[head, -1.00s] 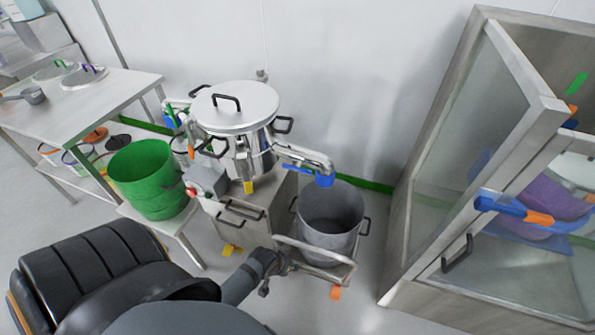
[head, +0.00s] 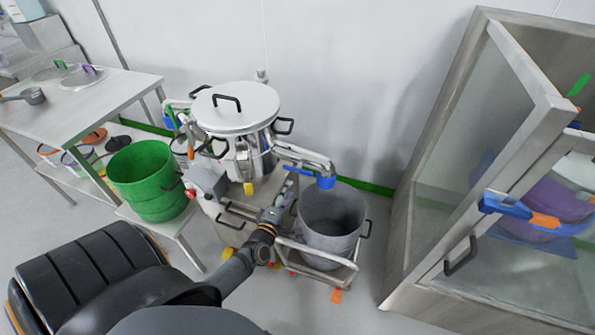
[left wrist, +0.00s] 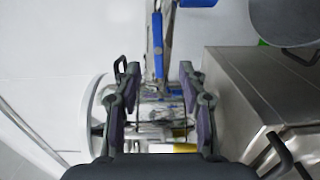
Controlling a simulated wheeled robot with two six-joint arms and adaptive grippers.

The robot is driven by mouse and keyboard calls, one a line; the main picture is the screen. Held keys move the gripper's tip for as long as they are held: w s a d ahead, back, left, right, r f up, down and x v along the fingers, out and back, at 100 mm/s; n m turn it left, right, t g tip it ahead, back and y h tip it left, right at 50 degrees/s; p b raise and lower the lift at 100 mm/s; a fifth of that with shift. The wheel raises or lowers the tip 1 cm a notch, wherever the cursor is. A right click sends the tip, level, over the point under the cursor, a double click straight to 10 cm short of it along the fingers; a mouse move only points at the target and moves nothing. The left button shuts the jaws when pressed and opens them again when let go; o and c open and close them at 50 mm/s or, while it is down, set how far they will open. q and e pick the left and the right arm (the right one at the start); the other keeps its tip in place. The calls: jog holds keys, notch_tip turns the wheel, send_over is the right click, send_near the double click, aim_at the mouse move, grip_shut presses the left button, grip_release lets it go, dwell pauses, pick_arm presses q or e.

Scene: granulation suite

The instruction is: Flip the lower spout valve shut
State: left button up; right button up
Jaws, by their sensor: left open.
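The steel vessel (head: 236,108) has a lower spout (head: 305,158) with a blue outlet end (head: 326,182), pointing down over a grey bucket. A blue valve lever (head: 297,170) lies along the spout's underside. In the left wrist view the lever (left wrist: 157,45) shows just beyond the fingertips, roughly in line with the gap between them. My left gripper (head: 287,186) is open and empty, just below the lever and beside the steel stand; contact with the lever is not visible. My right gripper is out of view.
The grey bucket (head: 329,222) sits on a wheeled trolley (head: 338,275) close to my left arm. A green bucket (head: 146,180) stands at left, near a steel table (head: 75,103). A glass-doored cabinet (head: 475,130) stands at right.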

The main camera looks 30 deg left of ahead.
aim_at(297, 172)
pick_arm(q)
jog(key=x, duration=0.5)
jog(key=b+x, duration=0.1)
jog(key=x, duration=0.4)
jog(key=shift+w+a+r, duration=0.1)
jog(key=shift+w+a, duration=0.15)
jog(key=shift+a, duration=0.05)
grip_shut()
